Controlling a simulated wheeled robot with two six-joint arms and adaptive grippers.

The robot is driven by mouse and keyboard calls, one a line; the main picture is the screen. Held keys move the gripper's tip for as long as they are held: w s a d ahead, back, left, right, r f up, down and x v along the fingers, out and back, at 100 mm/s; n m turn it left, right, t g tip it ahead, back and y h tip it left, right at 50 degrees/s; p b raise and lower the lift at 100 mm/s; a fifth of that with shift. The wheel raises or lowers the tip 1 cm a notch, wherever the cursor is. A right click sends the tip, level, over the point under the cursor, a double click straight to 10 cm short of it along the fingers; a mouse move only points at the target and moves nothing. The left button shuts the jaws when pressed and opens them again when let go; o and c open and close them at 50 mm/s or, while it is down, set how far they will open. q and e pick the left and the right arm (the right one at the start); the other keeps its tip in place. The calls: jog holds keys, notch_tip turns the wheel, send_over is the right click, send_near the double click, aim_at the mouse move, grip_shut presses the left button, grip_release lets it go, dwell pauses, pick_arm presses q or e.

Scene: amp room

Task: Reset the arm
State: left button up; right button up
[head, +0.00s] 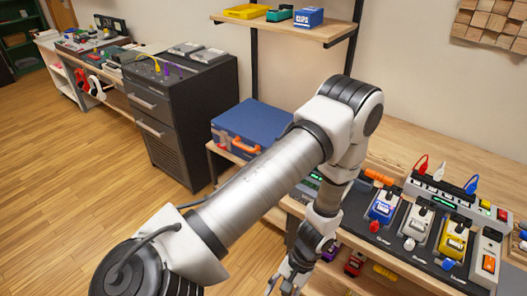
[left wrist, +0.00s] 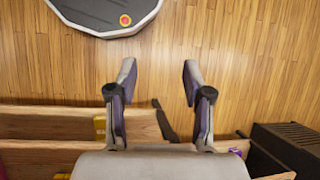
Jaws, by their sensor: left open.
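My left arm (head: 262,180) reaches in from the bottom left of the head view, bends at a raised elbow and drops down in front of the workbench edge. Its gripper (head: 282,284) hangs low near the bottom edge of the view, with the fingertips partly cut off. In the left wrist view the gripper (left wrist: 158,78) is open. Its two fingers stand apart, with only wood floor seen between the tips and nothing held. My right arm and gripper are not in view.
The workbench at the right holds a black pedal board (head: 380,240) with several coloured pedals. A blue case (head: 250,125) with an orange handle lies behind my forearm. A dark drawer cabinet (head: 185,115) stands at the back left. The wood floor (head: 70,180) at left is clear.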

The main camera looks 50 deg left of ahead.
pick_arm(q)
jog(key=shift+s+a+f, duration=0.1)
jog(key=shift+s+a, duration=0.05)
jog(key=shift+s, duration=0.55)
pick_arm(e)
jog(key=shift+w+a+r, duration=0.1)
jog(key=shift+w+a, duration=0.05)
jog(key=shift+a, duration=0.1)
pick_arm(q)
jog(key=s+d+f, duration=0.2)
jog(key=s, duration=0.6)
jog(key=w+m+t, duration=0.1)
jog(key=t, duration=0.1)
jog(key=w+m+t, duration=0.1)
jog(key=w+t, duration=0.1)
jog(key=w+m+t, duration=0.1)
jog(key=w, duration=0.1)
jog(key=shift+w+a+f+m+t, duration=0.2)
jog(key=shift+a+m+t, duration=0.1)
jog(key=shift+a+t, duration=0.1)
dwell(0.7)
